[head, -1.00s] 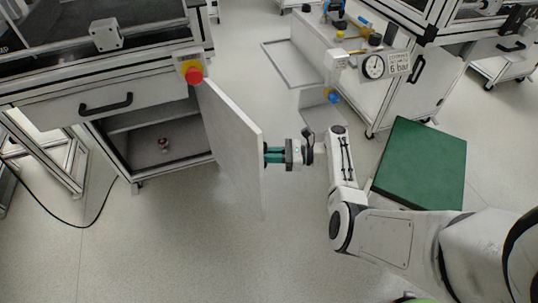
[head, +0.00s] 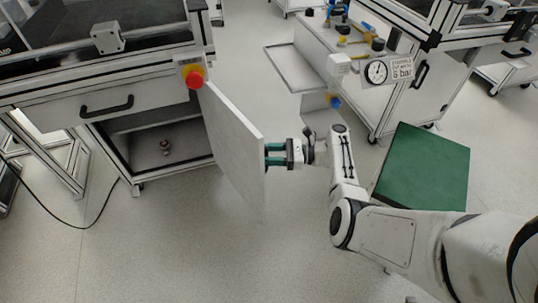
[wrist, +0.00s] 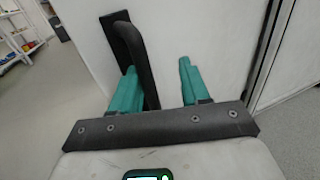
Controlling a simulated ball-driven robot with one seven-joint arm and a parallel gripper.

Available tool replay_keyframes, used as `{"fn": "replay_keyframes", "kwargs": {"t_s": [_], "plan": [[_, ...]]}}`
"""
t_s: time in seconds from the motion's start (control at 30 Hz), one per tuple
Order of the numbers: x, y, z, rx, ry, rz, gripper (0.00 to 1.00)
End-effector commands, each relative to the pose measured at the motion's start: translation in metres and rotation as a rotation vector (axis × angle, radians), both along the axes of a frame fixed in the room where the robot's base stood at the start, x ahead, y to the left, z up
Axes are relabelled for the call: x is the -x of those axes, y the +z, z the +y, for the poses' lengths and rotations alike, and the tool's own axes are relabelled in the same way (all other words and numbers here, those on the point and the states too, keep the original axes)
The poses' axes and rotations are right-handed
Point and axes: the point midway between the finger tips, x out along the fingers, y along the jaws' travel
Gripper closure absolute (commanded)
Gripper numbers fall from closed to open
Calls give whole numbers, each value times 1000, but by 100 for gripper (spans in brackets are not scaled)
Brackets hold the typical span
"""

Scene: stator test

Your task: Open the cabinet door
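The white cabinet door (head: 235,150) stands swung wide open in the head view, showing the dark cabinet inside (head: 160,145). My gripper (head: 268,154) is at the door's outer face, with its green fingers pointing at it. In the wrist view, the black door handle (wrist: 134,50) runs down between the two green fingers of my gripper (wrist: 157,82). The handle lies close beside the left finger, with a clear gap to the right finger. The fingers are apart. Whether the left finger touches the handle, I cannot tell. The handle is hidden in the head view.
A drawer with a black handle (head: 107,106) and a red emergency button (head: 194,75) sit above the cabinet. A green-topped block (head: 425,165) and a workbench with a gauge (head: 377,72) stand right. Floor below the door is clear.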

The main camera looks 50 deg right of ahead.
Motion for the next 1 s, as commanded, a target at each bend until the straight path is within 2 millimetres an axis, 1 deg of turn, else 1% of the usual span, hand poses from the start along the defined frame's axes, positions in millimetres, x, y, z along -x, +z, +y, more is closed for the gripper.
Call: {"fn": "replay_keyframes", "kwargs": {"t_s": [0.33,0.47,0.57,0.8,1.0], "plan": [[1,0,-1,-1,-2,-1,59],[8,0,-7,-2,-4,1,59],[20,0,-17,-3,-6,1,59],[57,0,-46,-1,-6,0,59],[78,-1,-62,-1,-3,-1,59]]}}
